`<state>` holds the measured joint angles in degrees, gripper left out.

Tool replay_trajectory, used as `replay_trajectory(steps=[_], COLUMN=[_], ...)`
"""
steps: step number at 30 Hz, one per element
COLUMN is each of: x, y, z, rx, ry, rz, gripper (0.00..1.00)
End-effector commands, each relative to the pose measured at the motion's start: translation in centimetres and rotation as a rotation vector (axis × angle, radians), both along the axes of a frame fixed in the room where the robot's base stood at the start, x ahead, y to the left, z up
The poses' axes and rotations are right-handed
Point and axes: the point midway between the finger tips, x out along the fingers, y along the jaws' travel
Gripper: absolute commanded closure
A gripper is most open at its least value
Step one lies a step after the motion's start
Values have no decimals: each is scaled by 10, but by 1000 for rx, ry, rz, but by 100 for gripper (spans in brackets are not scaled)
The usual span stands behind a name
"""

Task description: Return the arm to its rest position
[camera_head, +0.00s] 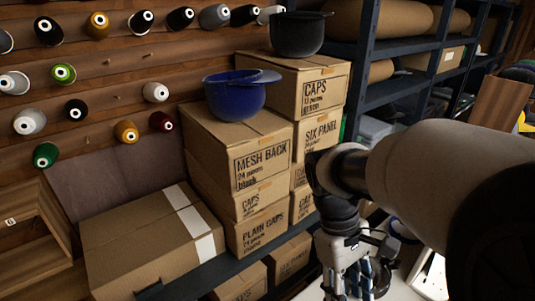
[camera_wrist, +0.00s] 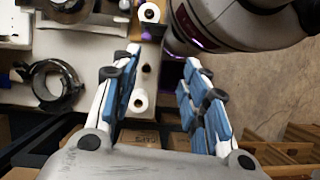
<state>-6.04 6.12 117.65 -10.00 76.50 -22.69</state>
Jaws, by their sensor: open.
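My gripper (camera_head: 352,280) hangs at the lower right of the head view, below my large pale arm links, pointing down. In the wrist view my gripper (camera_wrist: 162,56) shows two blue-padded fingers spread apart with nothing between them. A white spool (camera_wrist: 138,101) shows between the fingers, lower down and apart from them. My arm is bent and part of it fills the upper right of the wrist view.
Stacked cap cartons (camera_head: 262,155) stand left of my arm, topped by a blue cap (camera_head: 232,98) and a dark cap (camera_head: 298,35). Dark shelving (camera_head: 365,60) is behind. Thread spools (camera_head: 64,74) line the wall. A black ring-shaped device (camera_wrist: 52,85) stands on a white surface.

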Motion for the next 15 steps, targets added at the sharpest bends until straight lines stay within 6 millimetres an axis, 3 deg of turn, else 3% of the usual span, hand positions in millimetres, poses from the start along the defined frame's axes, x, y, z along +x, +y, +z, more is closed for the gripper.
replay_trajectory(steps=[6,15], x=[-28,-61], y=[2,7], z=[29,48], rx=[52,150], ry=[-264,-593], rz=[-169,-405], gripper=[59,59])
